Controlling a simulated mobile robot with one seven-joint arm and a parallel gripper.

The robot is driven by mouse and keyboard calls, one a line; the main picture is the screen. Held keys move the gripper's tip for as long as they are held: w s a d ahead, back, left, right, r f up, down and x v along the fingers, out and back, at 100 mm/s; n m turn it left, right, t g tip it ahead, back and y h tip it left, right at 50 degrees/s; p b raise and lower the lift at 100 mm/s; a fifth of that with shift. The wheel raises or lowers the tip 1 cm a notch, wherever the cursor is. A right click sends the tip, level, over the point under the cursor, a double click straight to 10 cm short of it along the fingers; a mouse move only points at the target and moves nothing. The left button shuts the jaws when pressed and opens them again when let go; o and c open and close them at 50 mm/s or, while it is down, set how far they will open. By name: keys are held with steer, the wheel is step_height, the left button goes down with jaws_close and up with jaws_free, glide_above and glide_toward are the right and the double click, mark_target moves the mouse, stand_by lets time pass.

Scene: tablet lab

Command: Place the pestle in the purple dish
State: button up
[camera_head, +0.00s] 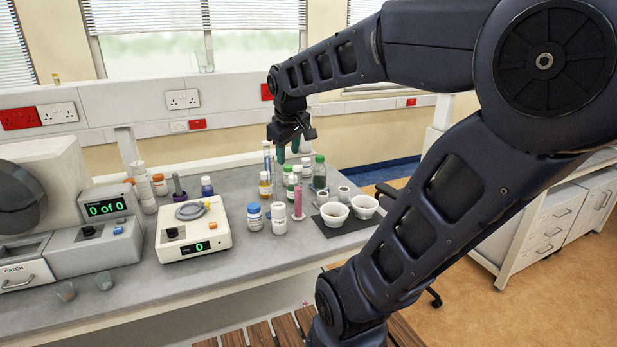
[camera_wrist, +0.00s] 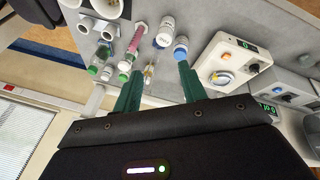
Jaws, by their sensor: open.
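My gripper (camera_head: 288,148) is open and empty, with green fingers pointing down above the bottles at the back of the bench. In the wrist view its two fingers (camera_wrist: 160,90) stand well apart with nothing between them. I cannot pick out the pestle for certain. Two white bowls (camera_head: 334,214) (camera_head: 364,206) stand on a dark mat to the right of the bottles; their contents are too small to tell. A shallow greyish-purple dish (camera_head: 190,211) sits on the white balance (camera_head: 194,236), left of the gripper; it may be the purple dish.
Several bottles, a pink cylinder (camera_head: 298,201) and white tubs (camera_head: 278,218) crowd the area below my gripper. A dark purple upright thing (camera_head: 178,188) stands behind the balance. Machines (camera_head: 95,245) fill the left. The bench front has clear room.

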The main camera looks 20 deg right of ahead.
steer(key=s+d+f+m, duration=0.1)
steer(key=s+f+m, duration=0.1)
steer(key=s+m, duration=0.1)
steer(key=s+d+f+m+y, duration=0.1)
steer(key=s+f+m, duration=0.1)
steer(key=s, duration=0.4)
steer(key=shift+m, duration=0.4)
steer(key=shift+o, duration=0.2)
